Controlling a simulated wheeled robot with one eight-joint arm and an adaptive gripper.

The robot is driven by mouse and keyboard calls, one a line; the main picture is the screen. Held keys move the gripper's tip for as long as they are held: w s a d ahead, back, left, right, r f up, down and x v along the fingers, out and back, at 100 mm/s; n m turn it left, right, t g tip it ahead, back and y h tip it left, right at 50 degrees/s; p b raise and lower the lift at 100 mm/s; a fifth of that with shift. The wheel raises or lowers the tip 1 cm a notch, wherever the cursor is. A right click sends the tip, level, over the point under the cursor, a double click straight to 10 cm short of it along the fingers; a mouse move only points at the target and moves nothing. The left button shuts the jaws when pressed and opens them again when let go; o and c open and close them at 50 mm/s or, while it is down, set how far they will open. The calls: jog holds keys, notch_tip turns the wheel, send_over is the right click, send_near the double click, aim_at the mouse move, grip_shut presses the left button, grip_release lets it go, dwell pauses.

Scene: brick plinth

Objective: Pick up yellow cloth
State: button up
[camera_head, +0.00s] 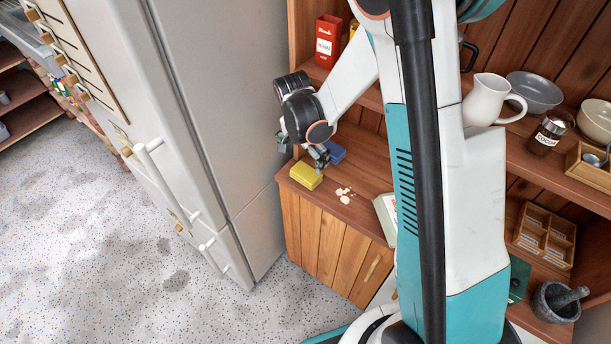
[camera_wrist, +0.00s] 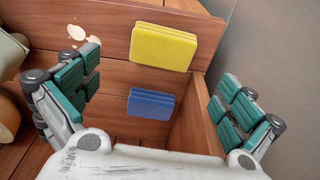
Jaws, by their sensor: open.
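The yellow cloth (camera_head: 306,175) is a folded, flat-looking block lying on the wooden counter near its left front corner. In the wrist view the yellow cloth (camera_wrist: 163,47) lies beyond the fingertips, between the two fingers but farther out. A similar blue cloth (camera_head: 336,152) lies behind it; in the wrist view the blue cloth (camera_wrist: 151,103) is nearer to my gripper. My gripper (camera_head: 302,150) is above the counter beside both cloths. In the wrist view my gripper (camera_wrist: 160,105) is open and empty, with its green-padded fingers wide apart.
A tall fridge (camera_head: 213,90) stands close on the left of the counter (camera_head: 355,210). A shelf above holds a red box (camera_head: 327,42), a white jug (camera_head: 487,99) and bowls. The floor (camera_head: 90,230) in front is clear.

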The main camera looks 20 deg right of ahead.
aim_at(306, 171)
jog(key=f+b, duration=0.1)
jog(key=f, duration=0.2)
jog(key=f+b, duration=0.1)
jog(key=f, duration=0.2)
jog(key=w+f+b, duration=0.1)
jog(key=f, duration=0.1)
jog(key=shift+d+f+b, duration=0.3)
jog(key=shift+d+f, duration=0.1)
jog(key=c, duration=1.1)
